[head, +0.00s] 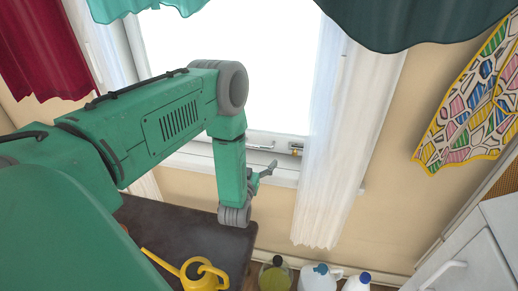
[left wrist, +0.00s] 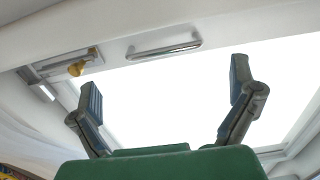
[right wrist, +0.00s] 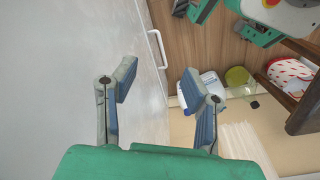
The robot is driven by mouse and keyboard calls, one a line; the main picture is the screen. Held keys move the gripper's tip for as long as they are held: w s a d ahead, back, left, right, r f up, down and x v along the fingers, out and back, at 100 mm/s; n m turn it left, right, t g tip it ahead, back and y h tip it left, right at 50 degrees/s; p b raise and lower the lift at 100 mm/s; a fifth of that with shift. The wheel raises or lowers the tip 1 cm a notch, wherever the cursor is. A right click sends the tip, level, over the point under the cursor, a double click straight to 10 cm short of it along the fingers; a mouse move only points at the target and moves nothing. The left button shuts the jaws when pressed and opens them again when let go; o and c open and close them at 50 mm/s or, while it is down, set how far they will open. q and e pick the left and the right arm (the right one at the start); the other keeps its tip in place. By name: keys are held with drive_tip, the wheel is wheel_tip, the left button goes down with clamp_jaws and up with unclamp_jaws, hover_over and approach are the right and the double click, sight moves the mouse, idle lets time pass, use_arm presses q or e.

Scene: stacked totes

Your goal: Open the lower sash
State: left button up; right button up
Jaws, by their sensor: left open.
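The window's lower sash (head: 270,138) has a white bottom rail with a metal pull handle (head: 262,147) and a small brass latch (head: 296,151) to its right. In the left wrist view the handle (left wrist: 165,49) runs along the rail and the brass latch (left wrist: 77,68) sits left of it. My left gripper (head: 268,173) is in front of the sill, just below the handle. In its wrist view the left gripper (left wrist: 165,88) is open and empty, its fingers apart from the handle. My right gripper (right wrist: 160,84) is open and empty; it is outside the head view.
A white curtain (head: 331,170) hangs right of the window. A dark table (head: 185,225) with a yellow watering can (head: 203,276) stands below. Several bottles, one a blue-capped jug (head: 318,278), stand on the floor. A white cabinet (right wrist: 75,60) with a handle (right wrist: 157,48) is beside my right gripper.

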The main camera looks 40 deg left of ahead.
sight(259, 147)
use_arm(q)
drive_tip(key=x, duration=0.6)
drive_tip(key=shift+w+a+b, duration=0.1)
drive_tip(key=shift+b, duration=0.25)
drive_tip(key=shift+w+a+f, duration=0.1)
drive_tip(key=shift+w+a, duration=0.4)
drive_tip(key=shift+d, duration=0.15)
